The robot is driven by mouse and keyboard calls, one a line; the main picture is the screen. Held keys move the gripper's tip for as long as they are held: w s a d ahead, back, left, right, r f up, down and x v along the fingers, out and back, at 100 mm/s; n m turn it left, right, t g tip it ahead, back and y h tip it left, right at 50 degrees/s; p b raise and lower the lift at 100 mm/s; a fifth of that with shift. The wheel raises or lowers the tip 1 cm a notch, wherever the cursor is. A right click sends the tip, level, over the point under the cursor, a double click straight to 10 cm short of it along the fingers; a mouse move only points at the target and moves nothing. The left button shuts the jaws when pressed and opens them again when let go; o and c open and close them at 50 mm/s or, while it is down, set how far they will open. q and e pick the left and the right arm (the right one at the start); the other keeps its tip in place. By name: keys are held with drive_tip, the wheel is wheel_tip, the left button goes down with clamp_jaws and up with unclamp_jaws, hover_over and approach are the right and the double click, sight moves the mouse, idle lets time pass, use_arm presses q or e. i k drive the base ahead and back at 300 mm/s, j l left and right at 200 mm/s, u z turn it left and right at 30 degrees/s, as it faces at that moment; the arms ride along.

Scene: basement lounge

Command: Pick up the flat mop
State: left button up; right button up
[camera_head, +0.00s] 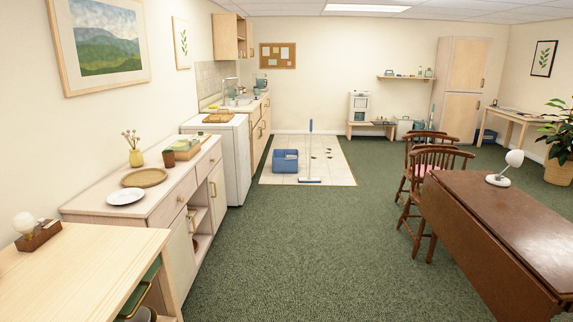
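The flat mop (310,152) stands upright on the pale tiled floor area at the far middle of the head view. It has a long thin handle with a blue upper part, and its flat head (309,180) rests on the tiles. A blue bucket or bin (285,161) stands just to its left, apart from the handle. Several dark spots (328,155) lie on the tiles to its right. Neither of my grippers is in view.
A sideboard (168,215) and a light wooden table (80,265) line the left side. A dark wooden table (500,225) with chairs (432,175) stands on the right. Green carpet (290,250) lies open between them up to the tiles.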

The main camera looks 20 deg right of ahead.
sight(309, 180)
drive_tip(key=i+l+z, duration=0.3)
drive_tip(key=i, duration=0.2)
drive_tip(key=i+z, duration=0.3)
drive_tip(key=i, duration=0.2)
drive_tip(key=i+z, duration=0.2)
drive_tip(key=i, duration=7)
